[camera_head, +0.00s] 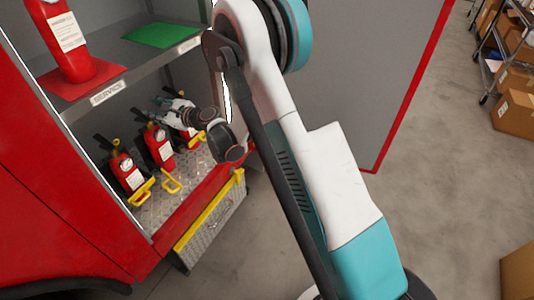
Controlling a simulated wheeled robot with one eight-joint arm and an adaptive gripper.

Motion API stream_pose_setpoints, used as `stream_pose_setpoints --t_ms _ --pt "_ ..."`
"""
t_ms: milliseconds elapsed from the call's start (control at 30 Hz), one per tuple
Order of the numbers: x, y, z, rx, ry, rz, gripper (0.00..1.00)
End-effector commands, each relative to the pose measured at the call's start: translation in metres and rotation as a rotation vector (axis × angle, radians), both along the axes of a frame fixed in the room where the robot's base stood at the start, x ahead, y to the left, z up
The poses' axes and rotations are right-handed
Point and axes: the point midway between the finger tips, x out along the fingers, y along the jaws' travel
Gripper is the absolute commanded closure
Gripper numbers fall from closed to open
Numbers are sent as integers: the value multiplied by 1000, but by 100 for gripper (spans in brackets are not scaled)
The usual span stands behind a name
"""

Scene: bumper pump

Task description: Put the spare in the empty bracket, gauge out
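Several red extinguishers stand low inside the red vehicle's compartment: one at the left (127,172), one in the middle (158,145), and one at the right (190,133), partly hidden by my arm. Yellow bracket parts stand open in front of the left one (141,194) and the middle one (172,182). Another yellow part (197,139) shows by the right one. A larger red extinguisher (66,45) with a white label stands on the upper shelf. An empty bracket and gauge directions cannot be made out.
The upper shelf (125,60) carries a red mat (100,74), a green mat (160,36) and a "SERVICE" label (108,93). A yellow-edged metal step (215,215) juts out below the compartment. A grey door panel (365,70) stands right of my arm. Cardboard boxes (515,115) lie far right.

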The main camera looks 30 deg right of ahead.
Motion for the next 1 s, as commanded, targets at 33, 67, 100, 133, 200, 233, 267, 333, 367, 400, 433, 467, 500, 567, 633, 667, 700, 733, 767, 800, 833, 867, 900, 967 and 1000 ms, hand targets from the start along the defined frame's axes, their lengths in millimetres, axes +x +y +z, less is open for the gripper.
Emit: stream_pose_setpoints --t_ms 33,67,100,133,200,233,267,333,367,400,433,467,500,567,633,667,700,733,767,800,833,867,900,967,1000 --pt "-8 -3 18 -75 -24 14 67" --pt "-13 -4 27 -124 -40 26 67" --pt "-20 -6 38 -187 -61 39 67" --pt "-25 -8 46 -234 -76 51 67" --pt "-39 -12 63 -345 -111 79 67" --pt "-46 -14 70 -392 -126 91 67" --pt "-52 -16 77 -438 -140 104 67" --pt "-69 -22 91 -547 -171 136 67" --pt "-77 -25 97 -593 -184 149 67" --pt "-87 -29 104 -655 -202 169 67" --pt "-95 -32 109 -701 -214 185 67" --pt "-104 -35 114 -747 -227 199 67" --pt "-115 -39 120 -808 -243 220 67" --pt "-134 -46 128 -898 -266 255 67" --pt "-156 -55 135 -1002 -292 296 67" --pt "-165 -58 138 -1046 -302 316 67" --pt "-178 -64 141 -1105 -316 342 67" --pt "-188 -67 143 -1148 -326 361 67" --pt "-199 -72 145 -1192 -336 382 67" --pt "-212 -77 147 -1249 -347 412 67" --pt "-223 -82 148 -1293 -357 434 67" --pt "-233 -86 149 -1336 -365 455 67" --pt "-247 -92 149 -1392 -375 487 67" --pt "-269 -102 149 -1476 -391 535 67" --pt "-283 -109 149 -1530 -400 568 67"
